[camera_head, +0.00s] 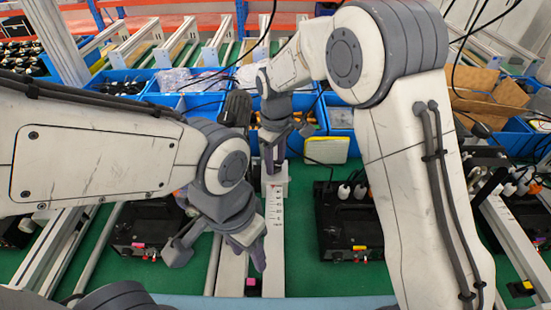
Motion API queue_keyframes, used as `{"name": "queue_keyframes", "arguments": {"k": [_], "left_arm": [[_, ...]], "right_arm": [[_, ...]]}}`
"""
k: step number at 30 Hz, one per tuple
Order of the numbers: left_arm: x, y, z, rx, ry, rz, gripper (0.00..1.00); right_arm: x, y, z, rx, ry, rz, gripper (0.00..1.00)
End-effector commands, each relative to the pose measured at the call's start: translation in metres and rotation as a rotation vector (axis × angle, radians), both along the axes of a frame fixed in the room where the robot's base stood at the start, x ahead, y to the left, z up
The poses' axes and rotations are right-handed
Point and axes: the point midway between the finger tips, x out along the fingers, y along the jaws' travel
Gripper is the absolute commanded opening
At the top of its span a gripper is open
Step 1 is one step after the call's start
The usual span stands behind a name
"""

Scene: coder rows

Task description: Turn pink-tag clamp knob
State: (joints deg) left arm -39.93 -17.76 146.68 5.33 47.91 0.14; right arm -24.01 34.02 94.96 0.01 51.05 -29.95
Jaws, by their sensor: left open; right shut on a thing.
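A pink tag (251,281) with a small dark part below it sits at the near end of the pale rail in the middle. Another pink tag (138,245) is on the front of the left black box (150,225). My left gripper (220,258) is open, its fingers spread above the pale rails and left of the scale. My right gripper (271,165) points down at a white block (276,183) at the far end of the scaled rail (273,230). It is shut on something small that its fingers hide. I cannot make out a clamp knob clearly.
A second black box (348,225) with a yellow tag stands right of the rail. Blue bins (310,118) line the back, with a yellow-edged pad (327,150) before them. Another yellow tag (528,284) is at lower right. Green surface shows between the rails.

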Motion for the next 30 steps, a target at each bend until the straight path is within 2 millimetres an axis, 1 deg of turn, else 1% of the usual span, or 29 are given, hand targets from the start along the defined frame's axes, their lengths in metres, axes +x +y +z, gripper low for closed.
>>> {"name": "queue_keyframes", "arguments": {"k": [30], "left_arm": [[0.0,0.0,0.012,0.0,0.0,0.001,0.5]], "right_arm": [[-0.001,0.003,0.0,0.0,-0.001,-0.949,0.0]]}}
